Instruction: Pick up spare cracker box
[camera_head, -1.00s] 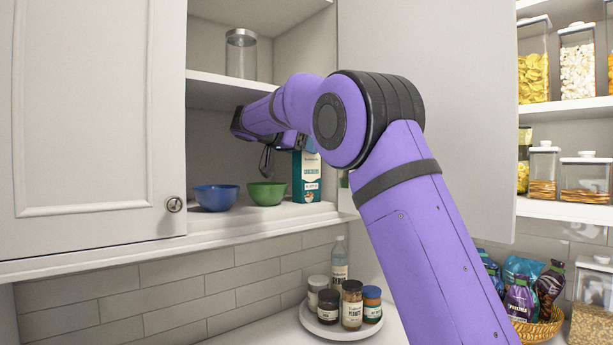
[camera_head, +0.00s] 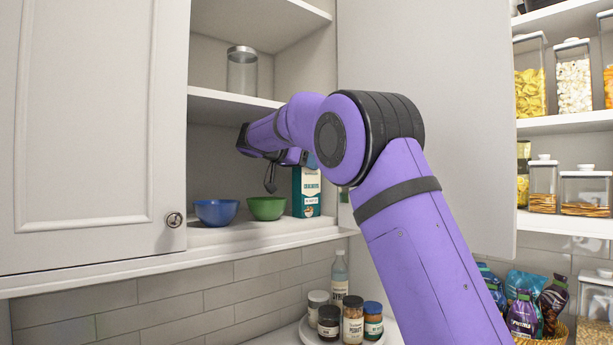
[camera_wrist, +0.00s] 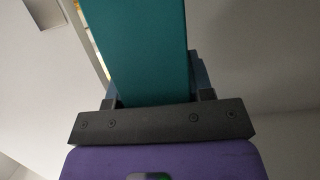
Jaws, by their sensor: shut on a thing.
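The cracker box (camera_head: 306,192), teal and white, stands upright inside the open wall cabinet, on its bottom shelf near the right wall. In the wrist view its teal face (camera_wrist: 142,40) fills the space between the two fingers. My gripper (camera_head: 284,173) is shut on the box; in the wrist view the fingers (camera_wrist: 156,82) lie on both sides of it. In the head view my arm hides part of the gripper. The box's base appears at shelf level; I cannot tell if it is lifted.
A green bowl (camera_head: 266,208) sits just left of the box, with a blue bowl (camera_head: 216,212) beyond it. A glass jar (camera_head: 242,70) stands on the shelf above my forearm. Cabinet doors flank the opening. Several jars and a bottle (camera_head: 339,277) stand on the counter below.

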